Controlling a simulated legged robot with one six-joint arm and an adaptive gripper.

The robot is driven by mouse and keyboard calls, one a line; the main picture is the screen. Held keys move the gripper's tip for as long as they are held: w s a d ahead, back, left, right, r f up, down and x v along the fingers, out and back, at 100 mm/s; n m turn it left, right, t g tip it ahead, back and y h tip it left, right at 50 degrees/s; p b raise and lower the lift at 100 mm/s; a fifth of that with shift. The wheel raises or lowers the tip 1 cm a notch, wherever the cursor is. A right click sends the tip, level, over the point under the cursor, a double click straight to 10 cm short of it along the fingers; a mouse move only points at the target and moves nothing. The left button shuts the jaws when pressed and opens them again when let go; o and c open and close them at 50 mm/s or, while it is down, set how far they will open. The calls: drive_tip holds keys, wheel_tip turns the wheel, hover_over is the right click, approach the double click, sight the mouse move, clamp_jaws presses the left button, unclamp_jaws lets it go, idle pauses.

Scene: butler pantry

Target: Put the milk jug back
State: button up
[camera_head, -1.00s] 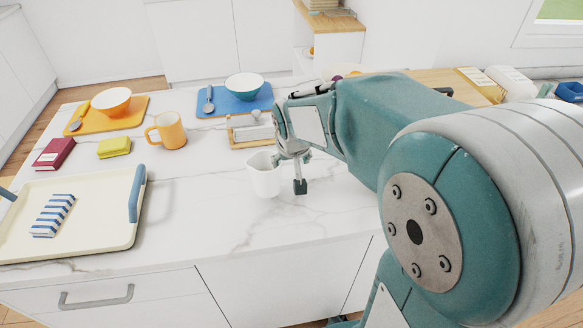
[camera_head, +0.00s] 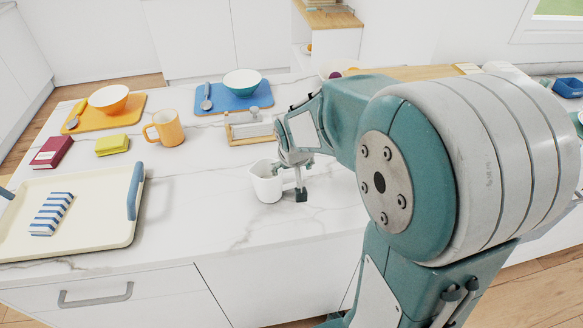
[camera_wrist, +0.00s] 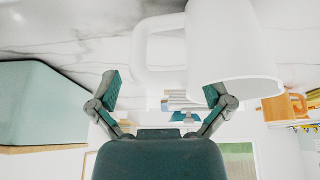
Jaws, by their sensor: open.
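The white milk jug (camera_head: 266,186) stands upright on the marble counter, in front of the small wooden tray. Its handle points right, toward my gripper (camera_head: 290,180), in the head view. My gripper is open, low over the counter at the jug's handle side. In the wrist view, which is upside down, the jug (camera_wrist: 235,40) is large at upper right. Its loop handle (camera_wrist: 143,55) shows between and beyond the two spread fingers of my gripper (camera_wrist: 162,92). I cannot tell whether a finger touches the jug.
A small wooden tray (camera_head: 232,139) with light items lies behind the jug. An orange mug (camera_head: 166,127), a yellow block (camera_head: 112,145) and a dark red book (camera_head: 52,151) are left. A cream tray (camera_head: 100,235) holds a striped cloth (camera_head: 51,213). Counter between tray and jug is clear.

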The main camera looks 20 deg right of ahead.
drive_tip(key=v, duration=1.1)
drive_tip(key=s+a+r+n+t+y, duration=0.1)
drive_tip(key=s+a, duration=0.3)
drive_tip(key=s, duration=1.2)
drive_tip(key=shift+a+r+n, duration=0.25)
drive_tip(key=shift+r+n, duration=0.25)
drive_tip(key=shift+w, duration=0.1)
